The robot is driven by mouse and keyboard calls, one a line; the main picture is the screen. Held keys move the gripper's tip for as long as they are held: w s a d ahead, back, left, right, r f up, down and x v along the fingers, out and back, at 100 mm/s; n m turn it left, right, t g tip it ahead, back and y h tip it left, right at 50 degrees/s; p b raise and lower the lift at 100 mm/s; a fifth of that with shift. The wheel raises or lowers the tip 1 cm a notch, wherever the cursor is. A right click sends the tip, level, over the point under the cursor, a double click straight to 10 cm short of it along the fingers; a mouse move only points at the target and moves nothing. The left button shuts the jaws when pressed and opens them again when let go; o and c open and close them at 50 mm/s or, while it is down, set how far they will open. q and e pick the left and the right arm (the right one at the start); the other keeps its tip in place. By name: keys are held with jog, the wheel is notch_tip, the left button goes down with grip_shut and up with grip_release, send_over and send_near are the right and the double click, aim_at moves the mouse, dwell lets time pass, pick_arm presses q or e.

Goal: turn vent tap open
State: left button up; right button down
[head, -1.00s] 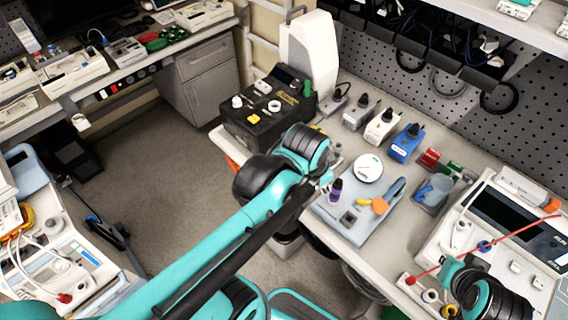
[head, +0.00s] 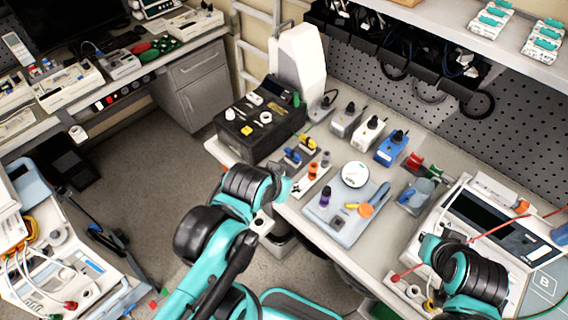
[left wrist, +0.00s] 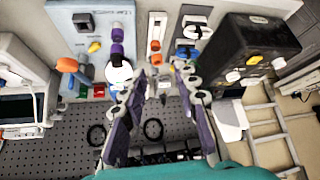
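No label reading "vent tap" is legible. A white strip (head: 308,182) carries an orange tap (head: 312,171); both show in the left wrist view, with the orange tap (left wrist: 156,57) just beyond my fingers. A blue-grey board (head: 342,228) to its right carries a purple cap (head: 325,197), a yellow lever (head: 351,206) and an orange knob (head: 365,210). My left gripper (left wrist: 163,80) is open, fingers apart with nothing clearly held; its wrist hides the fingers in the head view. My right arm is at the lower right, its fingers hidden.
A black box (head: 255,125) with knobs stands left of the strip, with blue and yellow clamps (head: 293,155) between. Small pump units (head: 391,148) line the back. A white infusion pump (head: 490,225) with a red line stands right, beside my right arm.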

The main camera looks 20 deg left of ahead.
pick_arm(q)
jog(key=shift+r+p, duration=1.05)
jog(key=shift+r, duration=0.4)
jog(key=shift+c, duration=1.4)
